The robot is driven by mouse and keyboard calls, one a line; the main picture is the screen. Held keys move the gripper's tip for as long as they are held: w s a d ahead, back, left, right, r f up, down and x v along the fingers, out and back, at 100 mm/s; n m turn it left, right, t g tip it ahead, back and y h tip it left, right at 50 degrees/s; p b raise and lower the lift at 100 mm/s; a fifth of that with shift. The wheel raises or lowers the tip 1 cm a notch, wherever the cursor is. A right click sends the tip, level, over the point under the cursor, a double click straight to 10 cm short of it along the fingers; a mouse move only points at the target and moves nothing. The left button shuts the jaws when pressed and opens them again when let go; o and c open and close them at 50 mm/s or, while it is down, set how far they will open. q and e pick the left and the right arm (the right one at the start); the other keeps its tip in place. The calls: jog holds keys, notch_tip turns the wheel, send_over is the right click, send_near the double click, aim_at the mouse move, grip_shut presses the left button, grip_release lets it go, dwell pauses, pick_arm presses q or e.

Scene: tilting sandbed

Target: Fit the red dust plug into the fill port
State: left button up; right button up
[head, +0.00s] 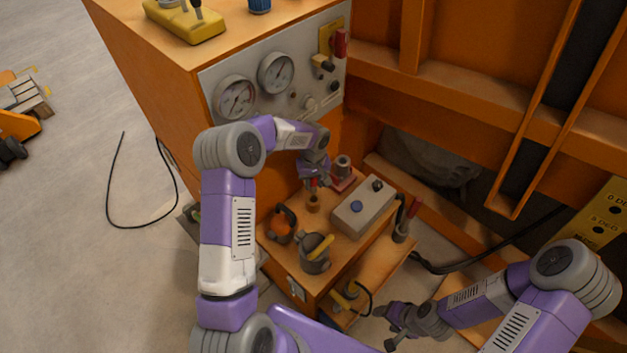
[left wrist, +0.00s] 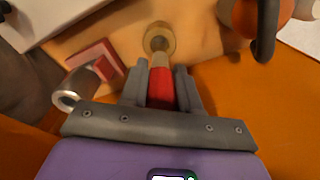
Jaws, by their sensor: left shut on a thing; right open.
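My left gripper (head: 314,184) is shut on the red dust plug (left wrist: 160,90), which shows between the fingers in the left wrist view (left wrist: 160,76). The plug's pale tip points at a tan, round, holed piece (left wrist: 159,38) on the wooden bench top. In the head view this piece (head: 313,204) stands just below the gripper. I cannot tell whether the tip touches it. A metal tube on a red base (head: 343,168) stands beside the gripper, and its open ring shows in the left wrist view (left wrist: 68,98). I cannot tell which is the fill port. My right gripper (head: 387,328) is open and empty, low in front.
A grey box with a blue button (head: 360,207) stands right of the gripper. An orange round object with a dark handle (head: 282,226) and a grey cup with a yellow handle (head: 315,254) stand in front. A gauge panel (head: 256,100) rises behind.

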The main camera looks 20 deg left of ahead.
aim_at(314, 188)
pick_arm(q)
jog(key=shift+f+b, duration=0.85)
jog(key=shift+f, duration=0.75)
jog(key=shift+f+b, duration=0.15)
jog(key=shift+b, duration=0.15)
dwell(0.5)
jog(key=shift+f, duration=0.3)
jog(key=shift+f+b, duration=1.35)
jog(key=shift+f, duration=0.35)
jog(key=shift+r, duration=0.2)
jog(key=shift+r+p, duration=1.25)
jog(key=shift+r, duration=0.5)
jog(key=shift+f+b, duration=1.05)
jog(key=shift+f, duration=0.45)
